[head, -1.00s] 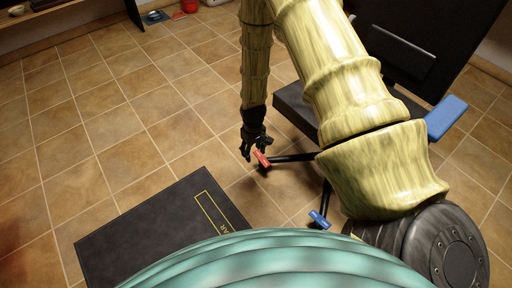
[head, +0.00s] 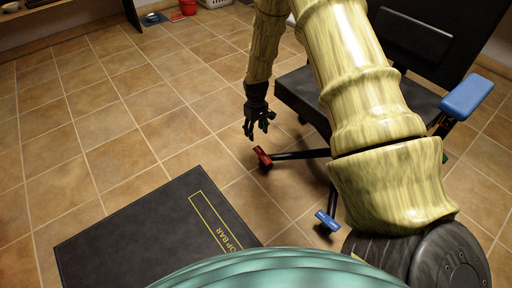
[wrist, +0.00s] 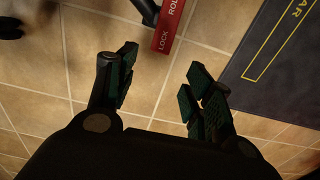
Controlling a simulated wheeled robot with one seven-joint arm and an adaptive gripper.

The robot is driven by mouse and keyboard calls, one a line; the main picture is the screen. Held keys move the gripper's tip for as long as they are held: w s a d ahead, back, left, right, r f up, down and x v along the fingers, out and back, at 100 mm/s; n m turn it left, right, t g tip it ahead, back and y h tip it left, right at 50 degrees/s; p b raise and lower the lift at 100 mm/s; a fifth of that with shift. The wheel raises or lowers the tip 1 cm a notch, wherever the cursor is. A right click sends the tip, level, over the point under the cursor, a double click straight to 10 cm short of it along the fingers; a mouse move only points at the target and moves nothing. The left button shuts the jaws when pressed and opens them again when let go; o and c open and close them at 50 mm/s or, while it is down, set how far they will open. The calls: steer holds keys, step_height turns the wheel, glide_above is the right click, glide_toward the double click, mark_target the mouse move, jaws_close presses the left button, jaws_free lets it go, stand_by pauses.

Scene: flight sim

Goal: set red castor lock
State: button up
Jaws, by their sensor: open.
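The red castor lock (head: 263,157) is a small red lever at the end of a black leg of the chair base, on the tiled floor. In the wrist view the red lever (wrist: 168,27) shows at the top edge with white lettering "LOCK" and a second word cut off. My gripper (head: 259,132) hangs just above and behind the lever in the head view, apart from it. In the wrist view my gripper (wrist: 158,78) has its fingers spread, with only bare tile between them. The lever lies beyond the fingertips. Its exact tilt is hard to tell.
A blue castor lock (head: 327,220) sits on another chair leg. The black chair seat (head: 305,95) and blue armrest (head: 467,95) are to the right. A dark mat (head: 140,235) lettered "BAR" lies at front left. Open tile floor spreads left.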

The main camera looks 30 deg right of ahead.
mark_target(256, 147)
step_height(256, 147, down, 10)
steer(key=b, duration=0.4)
steer(key=shift+r+b, duration=0.15)
steer(key=shift+b, duration=0.25)
steer(key=shift+c, duration=0.4)
